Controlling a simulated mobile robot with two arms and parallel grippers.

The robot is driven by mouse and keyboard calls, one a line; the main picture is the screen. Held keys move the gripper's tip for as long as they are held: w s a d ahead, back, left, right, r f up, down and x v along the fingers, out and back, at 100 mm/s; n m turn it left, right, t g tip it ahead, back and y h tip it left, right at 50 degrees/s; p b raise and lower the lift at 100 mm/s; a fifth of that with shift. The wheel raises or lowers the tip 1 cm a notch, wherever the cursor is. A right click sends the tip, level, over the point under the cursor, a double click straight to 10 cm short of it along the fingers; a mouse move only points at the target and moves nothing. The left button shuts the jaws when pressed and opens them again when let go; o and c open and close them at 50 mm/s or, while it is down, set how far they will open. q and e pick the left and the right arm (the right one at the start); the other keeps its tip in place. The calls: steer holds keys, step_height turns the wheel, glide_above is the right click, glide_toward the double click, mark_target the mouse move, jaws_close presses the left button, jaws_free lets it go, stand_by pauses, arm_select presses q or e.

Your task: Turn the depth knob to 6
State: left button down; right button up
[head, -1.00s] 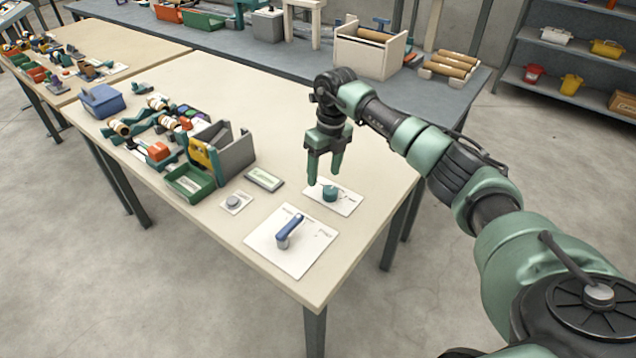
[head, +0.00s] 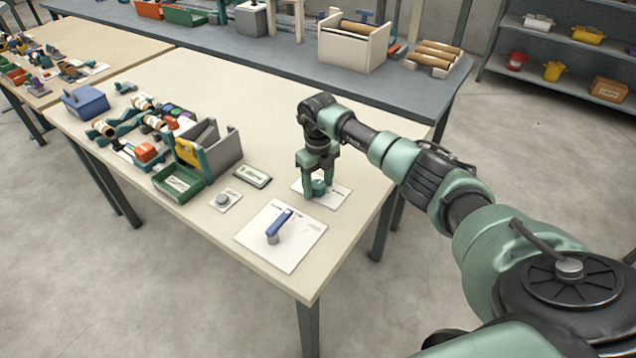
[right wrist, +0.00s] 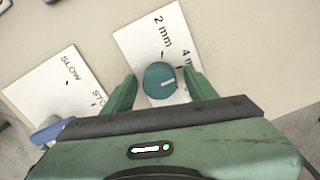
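The depth knob (head: 319,187) is a round teal knob on a white plate (head: 340,197) near the table's right edge. My right gripper (head: 318,189) is lowered over the knob, pointing down. In the right wrist view the fingers of this gripper (right wrist: 161,90) stand open on either side of the knob, with narrow gaps. My left gripper is out of view.
A white plate with a blue lever (head: 281,222) stands in front of the knob plate, labelled "SLOW". A small grey button plate (head: 224,200), a display box (head: 252,176) and a green tray (head: 178,184) lie to the left. The table's middle back is clear.

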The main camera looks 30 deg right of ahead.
jaws_close()
steer(key=shift+m, duration=1.3)
steer(key=m+p, duration=0.1)
steer(key=m, duration=0.2)
steer(key=shift+r+m, duration=0.1)
steer(key=shift+m, duration=0.2)
steer(key=m+p, duration=0.1)
steer(key=m, duration=0.4)
steer(key=shift+w+m, duration=0.1)
steer(key=shift+m, duration=0.2)
steer(key=shift+o, duration=1)
jaws_free()
